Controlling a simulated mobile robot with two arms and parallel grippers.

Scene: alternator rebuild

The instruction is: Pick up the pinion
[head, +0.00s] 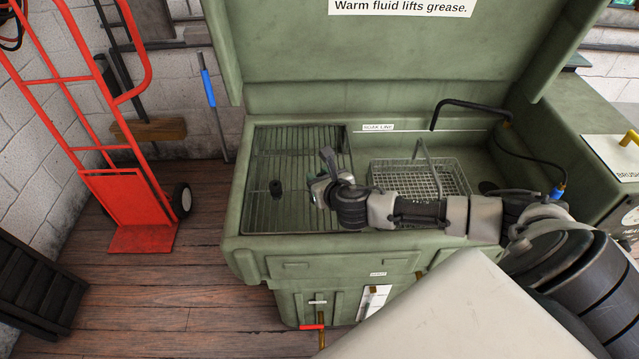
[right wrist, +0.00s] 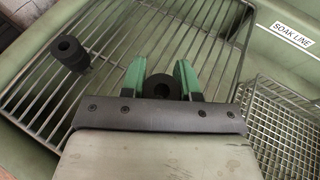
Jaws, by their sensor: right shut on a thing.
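The pinion (right wrist: 161,86), a small dark round part with a hole through its middle, sits between the green fingers of my right gripper (right wrist: 162,80) in the right wrist view. The fingers are shut on it from both sides. In the head view my right gripper (head: 322,184) is over the right part of the slatted rack, and the pinion is mostly hidden there. I cannot tell whether it still touches the rack. My left gripper is not in view.
Another black stepped round part (right wrist: 70,52) stands on the slatted rack (head: 310,145), left of my gripper; it also shows in the head view (head: 276,188). A wire basket (head: 390,170) with a raised handle is to the right. The green washer's lid (head: 360,50) stands open behind.

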